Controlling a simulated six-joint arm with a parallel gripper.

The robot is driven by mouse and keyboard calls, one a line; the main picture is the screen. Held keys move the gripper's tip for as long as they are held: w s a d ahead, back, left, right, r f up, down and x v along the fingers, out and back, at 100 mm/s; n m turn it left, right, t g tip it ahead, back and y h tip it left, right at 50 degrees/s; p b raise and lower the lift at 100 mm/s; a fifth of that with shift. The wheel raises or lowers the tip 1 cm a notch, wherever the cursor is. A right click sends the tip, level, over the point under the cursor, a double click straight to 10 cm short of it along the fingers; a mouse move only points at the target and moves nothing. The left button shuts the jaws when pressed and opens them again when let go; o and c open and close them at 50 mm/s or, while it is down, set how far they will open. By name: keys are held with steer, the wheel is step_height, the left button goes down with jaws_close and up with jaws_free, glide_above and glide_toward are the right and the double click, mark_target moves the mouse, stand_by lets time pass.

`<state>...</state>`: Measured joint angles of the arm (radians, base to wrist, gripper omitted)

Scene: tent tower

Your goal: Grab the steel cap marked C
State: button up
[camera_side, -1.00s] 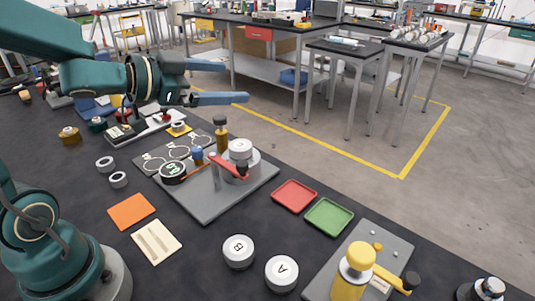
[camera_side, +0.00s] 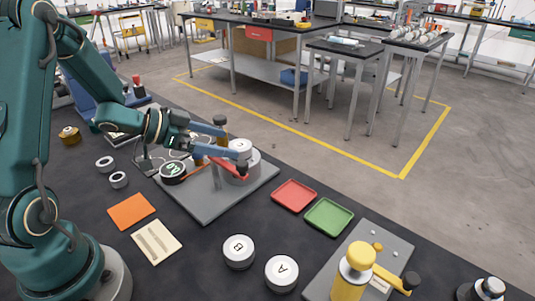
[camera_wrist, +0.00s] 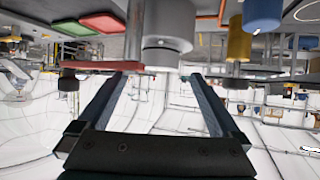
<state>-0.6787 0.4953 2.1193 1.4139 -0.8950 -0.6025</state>
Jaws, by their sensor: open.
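A small pale steel cap (camera_side: 240,145) sits on top of a wider steel cylinder (camera_side: 247,174) on the grey fixture plate (camera_side: 208,212). No letter is readable on it, so I cannot confirm the C. Two other caps, marked B (camera_side: 238,250) and A (camera_side: 282,271), stand on the dark table in front. My gripper (camera_side: 229,143) is open, its two blue fingers pointing right at about the small cap's height. In the upside-down wrist view the cylinder (camera_wrist: 170,20) and its narrower end stand ahead between the fingers, with no contact visible.
A red lever (camera_side: 228,166) with a dark knob runs across the cylinder's front. A dark-topped brass post (camera_side: 220,130) stands just behind. A black round gauge (camera_side: 172,171) is to the left. Red (camera_side: 294,195) and green (camera_side: 329,215) trays lie to the right.

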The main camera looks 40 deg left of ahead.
mark_target(238, 145)
steer(key=shift+x, duration=2.7)
jaws_close()
